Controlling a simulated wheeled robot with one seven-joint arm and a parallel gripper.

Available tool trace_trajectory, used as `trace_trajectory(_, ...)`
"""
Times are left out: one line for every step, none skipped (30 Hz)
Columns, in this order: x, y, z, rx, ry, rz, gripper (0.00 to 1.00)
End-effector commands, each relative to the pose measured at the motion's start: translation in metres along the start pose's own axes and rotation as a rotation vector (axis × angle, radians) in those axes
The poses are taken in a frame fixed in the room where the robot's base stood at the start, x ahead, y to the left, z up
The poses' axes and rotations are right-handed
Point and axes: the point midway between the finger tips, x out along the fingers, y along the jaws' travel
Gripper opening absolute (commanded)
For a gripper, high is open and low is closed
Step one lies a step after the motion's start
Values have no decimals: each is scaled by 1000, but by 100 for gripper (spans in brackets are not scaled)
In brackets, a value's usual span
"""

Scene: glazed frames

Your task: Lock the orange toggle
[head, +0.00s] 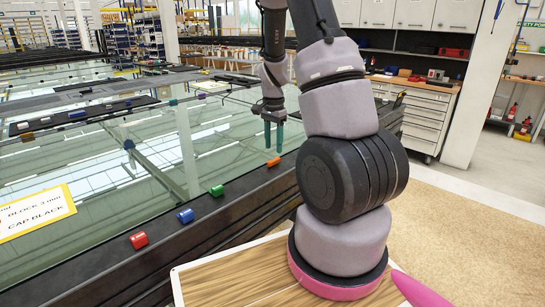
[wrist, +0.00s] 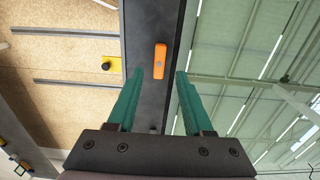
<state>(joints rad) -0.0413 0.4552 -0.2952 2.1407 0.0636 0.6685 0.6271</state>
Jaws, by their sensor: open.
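The orange toggle (head: 274,161) sits on the dark frame rail along the near edge of the glass, at the far end of a row of coloured toggles. In the wrist view the orange toggle (wrist: 160,61) is a small upright oblong lying along the dark rail (wrist: 150,25). My gripper (head: 273,147) points down just above it in the head view. In the wrist view my gripper (wrist: 160,76) has its teal fingers apart and nothing between them. The toggle lies just beyond the fingertips, roughly centred between them. No contact shows.
A green toggle (head: 217,190), a blue toggle (head: 185,215) and a red toggle (head: 139,240) stand along the same rail, nearer to me. A glass pane (head: 100,170) spreads left of the rail. A yellow-bordered sign (head: 37,211) lies on it.

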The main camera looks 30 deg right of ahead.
Motion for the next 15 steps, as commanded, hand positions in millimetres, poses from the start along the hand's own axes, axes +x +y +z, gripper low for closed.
trace_trajectory(11, 1, 0, 0, -2, 3, 51)
trace_trajectory(16, 1, 0, 1, -3, 4, 51)
trace_trajectory(23, 1, 0, 1, -2, 3, 51)
trace_trajectory(27, 1, 0, 1, -2, 3, 51)
trace_trajectory(31, 1, 0, 0, -2, 2, 51)
trace_trajectory(36, 0, 0, 0, -2, 2, 51)
trace_trajectory(39, 0, 0, -1, -2, 2, 51)
trace_trajectory(42, 0, 0, -1, -1, 2, 51)
trace_trajectory(45, 0, 0, 0, -1, 1, 51)
trace_trajectory(46, 0, 0, 1, -1, 1, 51)
trace_trajectory(48, 0, 0, 1, -1, 0, 51)
trace_trajectory(49, 0, 0, 0, -1, 0, 51)
trace_trajectory(50, 0, 0, 0, 0, -1, 51)
trace_trajectory(50, 0, 0, 0, 0, -1, 51)
trace_trajectory(50, 0, 0, 0, 0, -1, 51)
